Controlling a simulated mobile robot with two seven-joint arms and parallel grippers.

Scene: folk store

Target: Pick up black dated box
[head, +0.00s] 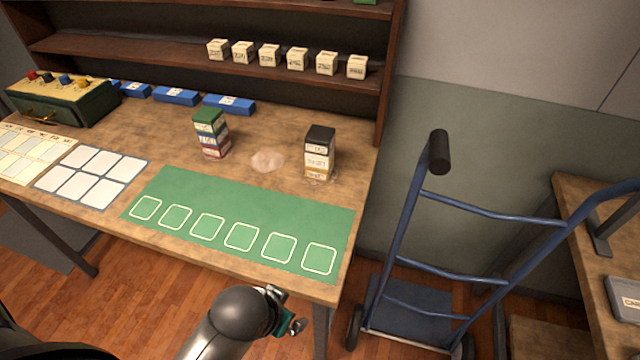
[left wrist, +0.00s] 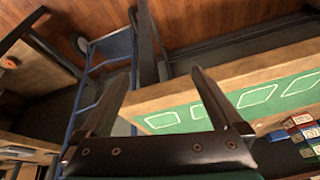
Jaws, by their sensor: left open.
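A black box (head: 320,135) with a pale printed label sits on top of a stack on the wooden table. Under it are a pale box (head: 317,161) and a tan-labelled box (head: 316,175). The print on the label is too small to read. My left gripper (head: 292,322) is below and in front of the table's front edge, apart from the stack. In the left wrist view its two fingers (left wrist: 161,100) are spread with nothing between them. My right gripper is not in view.
A second stack (head: 211,133) with a green top stands left of the black one, with a pinkish lump (head: 267,161) between. A green mat (head: 165,187) with outlined squares lies in front. A blue hand truck (head: 405,235) stands right of the table. Several cream boxes line the shelf (head: 130,45).

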